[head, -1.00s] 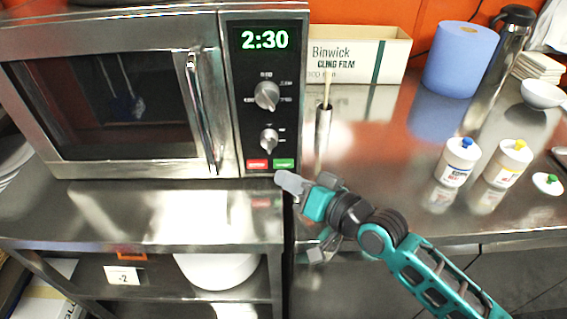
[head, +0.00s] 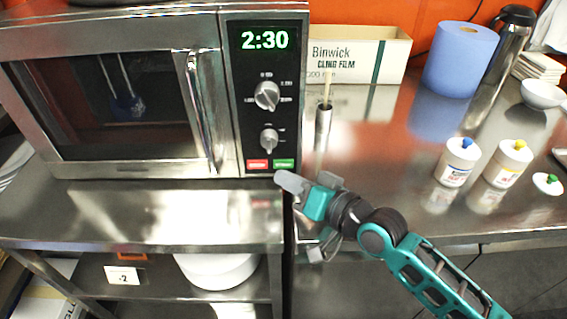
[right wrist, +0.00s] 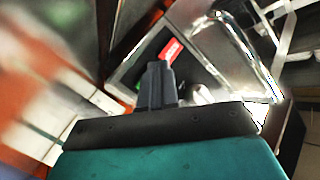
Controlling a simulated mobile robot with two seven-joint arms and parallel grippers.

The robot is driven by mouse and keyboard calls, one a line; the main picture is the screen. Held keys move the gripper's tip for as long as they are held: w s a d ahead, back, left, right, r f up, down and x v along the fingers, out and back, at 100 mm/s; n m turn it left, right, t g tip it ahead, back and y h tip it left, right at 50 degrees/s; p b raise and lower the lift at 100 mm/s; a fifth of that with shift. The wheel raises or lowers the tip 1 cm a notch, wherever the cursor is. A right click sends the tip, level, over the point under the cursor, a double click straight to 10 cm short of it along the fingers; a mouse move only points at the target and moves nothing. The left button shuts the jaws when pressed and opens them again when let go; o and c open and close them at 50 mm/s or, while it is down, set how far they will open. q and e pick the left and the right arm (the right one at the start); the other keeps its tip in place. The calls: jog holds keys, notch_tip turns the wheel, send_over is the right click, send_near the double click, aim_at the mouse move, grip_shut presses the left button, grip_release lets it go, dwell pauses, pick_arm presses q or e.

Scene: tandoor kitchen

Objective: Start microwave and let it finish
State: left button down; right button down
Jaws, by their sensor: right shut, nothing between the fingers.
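The microwave (head: 150,100) stands on a steel shelf unit at the left, its door closed. Its display (head: 264,39) reads 2:30 in green digits. Below are two knobs, then a red button (head: 257,164) and a green button (head: 284,163). My right gripper (head: 283,178) is shut and empty, its tip just below the green button in the head view; I cannot tell whether it touches. In the right wrist view the shut fingers (right wrist: 161,78) point at the panel, with the red button (right wrist: 170,49) beside their tip and the green one mostly hidden. My left gripper is not in view.
A cling film box (head: 358,55), blue paper roll (head: 460,60) and steel flask (head: 508,45) stand at the back of the counter. A steel holder with a stick (head: 323,125) stands right of the microwave. Two white bottles (head: 458,163) stand further right.

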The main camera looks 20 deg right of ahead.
jog(key=shift+w+d, duration=0.1)
jog(key=shift+w, duration=0.25)
